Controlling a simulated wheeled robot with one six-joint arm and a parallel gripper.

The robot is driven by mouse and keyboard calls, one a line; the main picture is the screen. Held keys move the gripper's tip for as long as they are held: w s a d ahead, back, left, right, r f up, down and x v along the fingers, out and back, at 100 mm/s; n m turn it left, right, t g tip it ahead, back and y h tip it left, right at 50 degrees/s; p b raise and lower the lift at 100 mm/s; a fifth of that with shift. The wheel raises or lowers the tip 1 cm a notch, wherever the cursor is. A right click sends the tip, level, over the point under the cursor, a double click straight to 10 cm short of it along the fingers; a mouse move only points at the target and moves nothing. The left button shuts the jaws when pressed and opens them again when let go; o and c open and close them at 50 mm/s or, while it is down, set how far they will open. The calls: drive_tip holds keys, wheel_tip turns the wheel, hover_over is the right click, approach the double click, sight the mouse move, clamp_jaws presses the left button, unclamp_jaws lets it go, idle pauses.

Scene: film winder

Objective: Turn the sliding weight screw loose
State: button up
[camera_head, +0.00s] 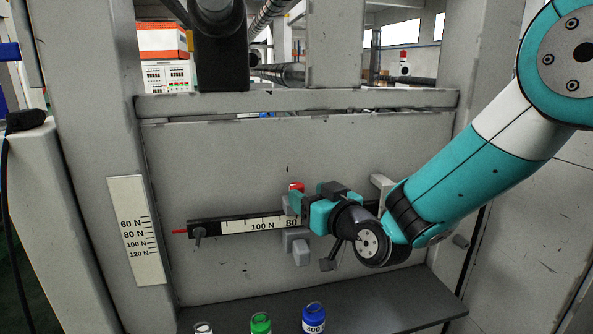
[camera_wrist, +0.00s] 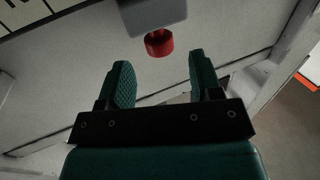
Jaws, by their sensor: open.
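The sliding weight is a grey block (camera_wrist: 152,15) on the black scale bar (camera_head: 198,229). Its red screw (camera_wrist: 158,43) sticks out of the block in the wrist view; in the head view the red screw (camera_head: 296,187) shows just above the bar. My gripper (camera_wrist: 160,80) is open, with its two green fingers apart and nothing between them. The screw lies beyond the fingertips, between them sideways, with a gap. In the head view my gripper (camera_head: 297,204) is beside the weight and covers part of it and the right part of the bar.
A shelf below carries a blue weight (camera_head: 314,318), a green weight (camera_head: 261,323) and a grey one (camera_head: 203,327). A vertical scale plate (camera_head: 136,231) is on the left post. A grey ledge (camera_head: 300,100) runs above the panel.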

sight(301, 190)
drive_tip(key=p+x, duration=0.2)
drive_tip(key=x, duration=0.3)
drive_tip(key=shift+w, duration=0.15)
drive_tip(key=shift+f, duration=0.1)
drive_tip(key=c, duration=0.9)
